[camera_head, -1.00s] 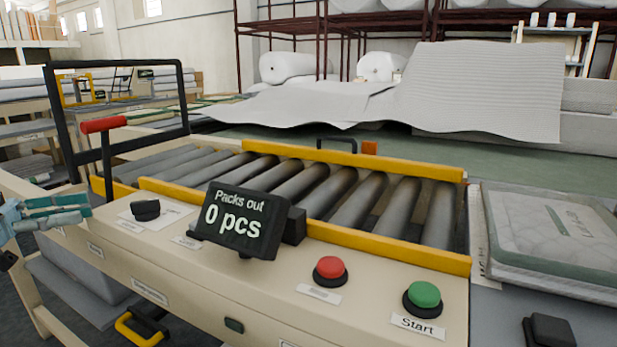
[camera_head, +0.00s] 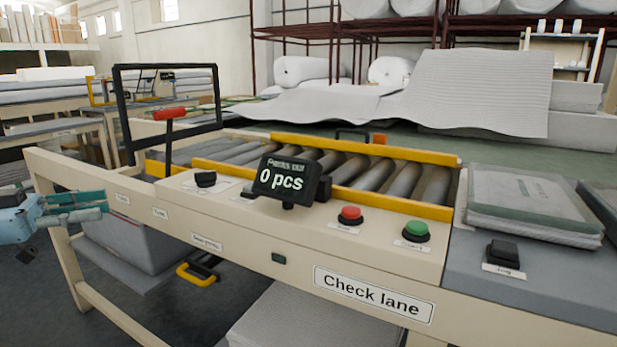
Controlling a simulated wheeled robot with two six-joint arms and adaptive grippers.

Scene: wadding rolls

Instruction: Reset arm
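My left gripper (camera_head: 78,207) is at the left edge of the head view, with teal fingers pointing right. It shows in front of the left part of the bench front (camera_head: 150,215). The fingers lie close together, and I cannot tell whether there is a gap between them. Nothing is seen held in it. My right gripper is not in view.
The bench carries a roller conveyor (camera_head: 375,176), a "0 pcs" display (camera_head: 285,180), a red button (camera_head: 350,214), a green button (camera_head: 416,229) and a red-handled lever (camera_head: 169,114). A wrapped pack (camera_head: 530,200) lies at right. Open floor shows at lower left.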

